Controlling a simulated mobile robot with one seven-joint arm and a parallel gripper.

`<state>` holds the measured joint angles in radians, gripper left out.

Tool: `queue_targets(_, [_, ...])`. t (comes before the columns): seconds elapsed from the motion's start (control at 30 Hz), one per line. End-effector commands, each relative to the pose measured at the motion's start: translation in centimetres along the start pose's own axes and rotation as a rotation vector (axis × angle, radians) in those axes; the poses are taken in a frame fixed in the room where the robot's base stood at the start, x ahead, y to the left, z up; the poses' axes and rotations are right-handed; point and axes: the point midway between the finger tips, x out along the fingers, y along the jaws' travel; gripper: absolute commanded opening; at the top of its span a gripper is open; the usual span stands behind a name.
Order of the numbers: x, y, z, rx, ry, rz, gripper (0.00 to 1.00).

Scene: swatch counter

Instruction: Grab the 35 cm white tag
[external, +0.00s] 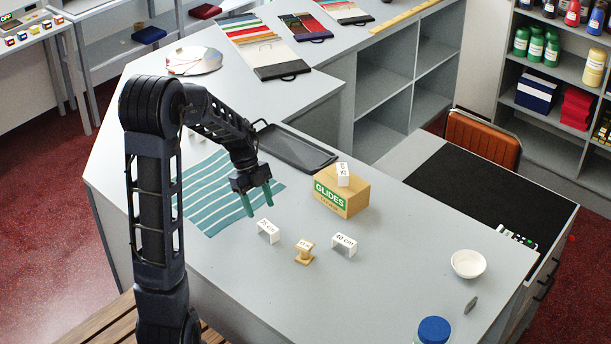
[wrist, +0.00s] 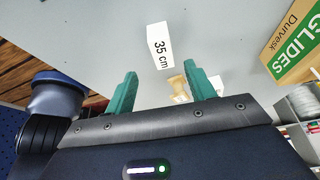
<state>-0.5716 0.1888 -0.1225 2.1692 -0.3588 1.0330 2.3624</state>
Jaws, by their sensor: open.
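The white tag reading "35 cm" (wrist: 159,45) lies on the grey counter ahead of my gripper in the wrist view. It appears to be the white folded tag (external: 268,231) just below my gripper in the external view, where its print is hard to read. My gripper (external: 259,205) is open and empty above the counter, apart from the tag. Its two green fingers (wrist: 160,78) are spread in the wrist view, with the tag beyond the gap between them.
A wooden spool-like piece (external: 304,251) and another white tag (external: 343,245) stand to the right. A GLIDES box (external: 342,195) carries a further white tag (external: 343,174). A dark tray (external: 296,149) and striped teal cloth (external: 222,192) lie nearby.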

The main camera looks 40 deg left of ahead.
Motion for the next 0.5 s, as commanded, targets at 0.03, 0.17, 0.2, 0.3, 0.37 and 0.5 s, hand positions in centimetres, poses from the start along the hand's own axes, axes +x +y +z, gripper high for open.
queue_targets(0.03, [0.8, 0.0, 0.0, 0.0, 0.001, 0.002, 0.55])
queue_targets(0.17, [2.3, 0.0, -0.1, -0.001, 0.001, 0.001, 0.55])
queue_targets(0.2, [2.6, 0.0, -0.1, -0.001, 0.001, 0.001, 0.55])
queue_targets(0.3, [3.1, -0.1, 0.0, -0.002, 0.0, 0.0, 0.55])
queue_targets(0.37, [3.4, -0.1, 0.0, -0.002, 0.0, 0.0, 0.55])
queue_targets(0.5, [5.1, -0.2, -0.1, -0.002, 0.001, 0.002, 0.55])
